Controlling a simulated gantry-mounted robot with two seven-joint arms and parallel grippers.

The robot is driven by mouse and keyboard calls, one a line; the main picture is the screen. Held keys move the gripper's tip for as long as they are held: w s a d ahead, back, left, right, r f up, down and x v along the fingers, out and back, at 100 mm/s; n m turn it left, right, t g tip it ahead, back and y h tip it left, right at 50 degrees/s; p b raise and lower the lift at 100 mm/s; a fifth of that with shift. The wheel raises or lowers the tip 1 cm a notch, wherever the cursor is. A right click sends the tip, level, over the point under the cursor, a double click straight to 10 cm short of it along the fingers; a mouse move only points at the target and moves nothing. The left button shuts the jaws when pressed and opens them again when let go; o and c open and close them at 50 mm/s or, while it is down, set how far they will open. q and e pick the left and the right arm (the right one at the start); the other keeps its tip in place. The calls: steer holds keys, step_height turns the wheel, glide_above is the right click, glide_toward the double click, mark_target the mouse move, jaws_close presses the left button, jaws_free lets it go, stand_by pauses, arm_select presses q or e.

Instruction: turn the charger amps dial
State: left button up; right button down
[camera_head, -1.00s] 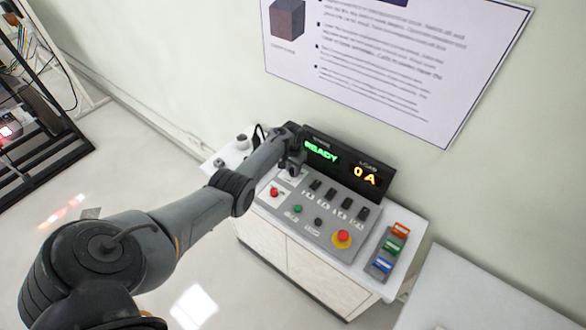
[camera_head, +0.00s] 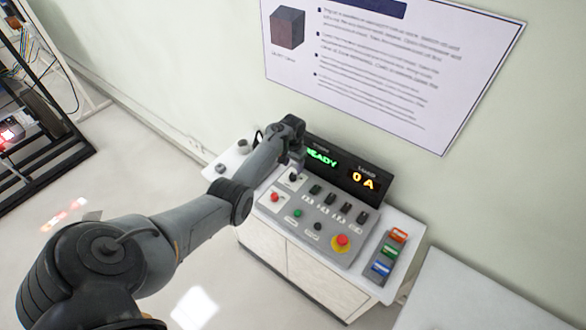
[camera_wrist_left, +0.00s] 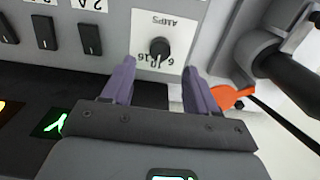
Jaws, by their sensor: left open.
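The charger amps dial (camera_wrist_left: 159,48) is a black round knob on a white plate marked AMPS in the left wrist view. In the head view the dial (camera_head: 293,177) shows at the upper left of the grey control panel (camera_head: 318,236). My left gripper (camera_wrist_left: 159,67) is open, with its two purple fingers pointing at the white plate on either side of the dial. The dial lies just beyond the fingertips, and nothing is between the fingers. In the head view my left gripper (camera_head: 297,161) is small and partly hidden by its wrist. My right gripper is not in view.
The panel's black display (camera_head: 340,170) reads READY and 0 A. A row of black switches (camera_head: 338,206), a red and yellow stop button (camera_head: 342,242) and a rack of coloured blocks (camera_head: 389,253) are to the right. An orange part (camera_wrist_left: 229,97) is close to one finger.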

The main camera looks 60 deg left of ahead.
mark_target(292, 177)
arm_select(q)
steer(key=shift+r, duration=2.45)
steer(key=s+d+f+m+t+y, duration=0.1)
steer(key=s+d+m, duration=0.1)
steer(key=s+d, duration=0.5)
steer(key=s+d+f+m+t, duration=0.15)
steer(key=s+d, duration=0.25)
steer(key=d, duration=0.8)
steer(key=s+d+m+y, duration=0.1)
steer(key=s+d+m, duration=0.1)
steer(key=s+d, duration=0.5)
steer(key=s+d+r+h, duration=0.1)
steer(key=s+d+r, duration=0.2)
steer(key=d, duration=0.3)
steer(key=s+d+r+h, duration=0.1)
steer(key=s+d+r, duration=0.2)
steer(key=d, duration=0.3)
step_height(292, 177, up, 14)
steer(key=t+p, duration=0.1)
steer(key=p, duration=1.2)
steer(key=shift+s+d+f+m+p, duration=0.2)
steer(key=shift+s+d+m+p, duration=0.1)
steer(key=shift+m, duration=0.15)
